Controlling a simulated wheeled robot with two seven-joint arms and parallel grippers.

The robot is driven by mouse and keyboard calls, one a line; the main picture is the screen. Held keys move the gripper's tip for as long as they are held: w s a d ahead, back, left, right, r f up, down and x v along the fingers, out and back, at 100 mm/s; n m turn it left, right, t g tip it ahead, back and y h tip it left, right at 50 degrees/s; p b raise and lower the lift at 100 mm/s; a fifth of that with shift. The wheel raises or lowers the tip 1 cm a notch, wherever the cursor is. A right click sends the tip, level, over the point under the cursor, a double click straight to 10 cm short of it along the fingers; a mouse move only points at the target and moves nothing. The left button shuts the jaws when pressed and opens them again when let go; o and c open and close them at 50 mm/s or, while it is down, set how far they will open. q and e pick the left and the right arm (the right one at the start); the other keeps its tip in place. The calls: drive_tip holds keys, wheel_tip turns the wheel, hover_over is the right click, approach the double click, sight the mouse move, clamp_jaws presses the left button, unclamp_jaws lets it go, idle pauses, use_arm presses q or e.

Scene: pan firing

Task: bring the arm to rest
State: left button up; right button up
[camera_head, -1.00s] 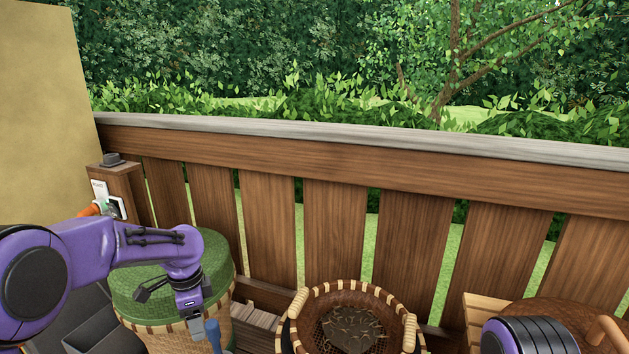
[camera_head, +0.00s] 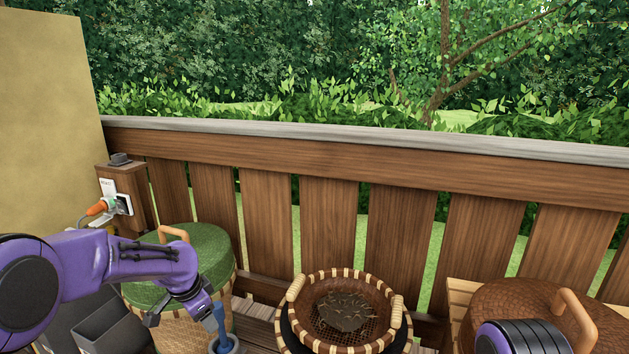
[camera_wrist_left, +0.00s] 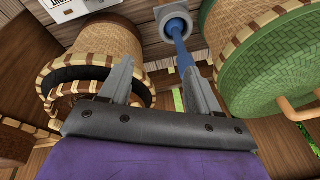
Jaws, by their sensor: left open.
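My left gripper (camera_head: 208,308) comes in from the left, pointing down beside the green-lidded basket. In the left wrist view its two fingers (camera_wrist_left: 157,68) are apart with nothing held between them. A blue-handled tool (camera_head: 221,318) stands in a grey round holder (camera_head: 224,347), close to the gripper in the head view. In the left wrist view the blue handle (camera_wrist_left: 178,42) lies beyond the fingertips, and the grey holder (camera_wrist_left: 175,24) is at the top. Part of my right arm (camera_head: 520,338) shows at the lower right; its gripper is out of frame.
A green-lidded basket (camera_head: 215,258) with a wooden handle stands near my left arm. A rimmed woven pan (camera_head: 312,322) holding dark leaves is at the bottom middle. A wooden fence (camera_head: 330,220) runs behind. A grey box (camera_head: 105,330) is lower left.

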use_arm(q)
drive_tip(key=s+a+f+n+t+y, duration=0.1)
drive_tip(key=s+f+n+t, duration=0.1)
drive_tip(key=s+f+n, duration=0.5)
drive_tip(key=s+f+n+t+y, duration=0.1)
drive_tip(key=s+f+n+t, duration=0.1)
drive_tip(key=f+n, duration=0.5)
drive_tip(key=s+a+f+n+y, duration=0.1)
drive_tip(key=s+f, duration=0.2)
drive_tip(key=s, duration=0.3)
drive_tip(key=s+a+f, duration=0.1)
drive_tip(key=s+f, duration=0.3)
drive_tip(key=s, duration=0.2)
drive_tip(key=s+f+g, duration=0.2)
drive_tip(key=s, duration=0.7)
drive_tip(key=s+f+g, duration=0.2)
drive_tip(key=s, duration=0.7)
wheel_tip(320, 180, up, 13)
drive_tip(key=s+y+p, duration=0.1)
drive_tip(key=p, duration=1.2)
drive_tip(key=shift+s+a, duration=0.15)
drive_tip(key=shift+a, duration=0.3)
